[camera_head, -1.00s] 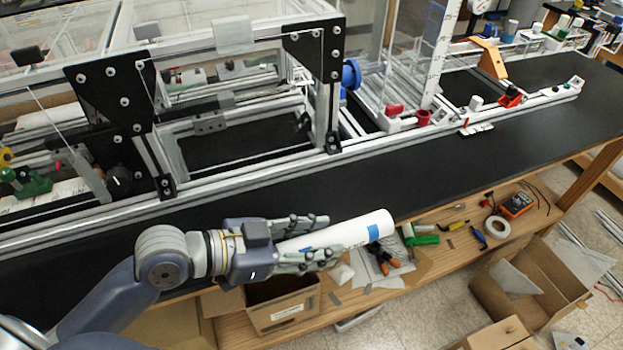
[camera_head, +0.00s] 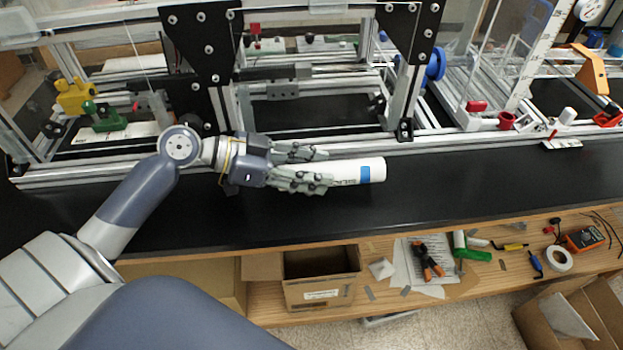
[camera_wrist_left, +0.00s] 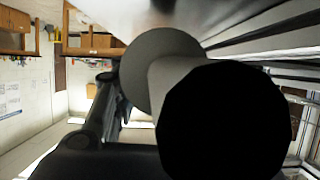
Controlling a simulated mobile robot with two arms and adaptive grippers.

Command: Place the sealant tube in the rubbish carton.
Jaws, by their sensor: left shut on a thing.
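The sealant tube (camera_head: 359,172) is white with a blue patch and dark lettering. My left gripper (camera_head: 322,170) is shut on it and holds it roughly level above the black bench top, its free end pointing right. The tube also fills the middle of the left wrist view (camera_wrist_left: 175,75), close up, with a dark round shape in front. An open cardboard carton (camera_head: 322,292) stands on the lower wooden shelf, below and nearer than the gripper. Another open carton (camera_head: 588,318) is at the lower right edge. The frames do not show which is the rubbish carton. My right gripper is out of view.
The aluminium extrusion frame (camera_head: 300,157) with black corner plates runs along the bench behind the gripper. The black bench top (camera_head: 450,205) is clear in front. Pliers (camera_head: 428,262), a tape roll (camera_head: 559,258) and an orange meter (camera_head: 584,239) lie on the shelf.

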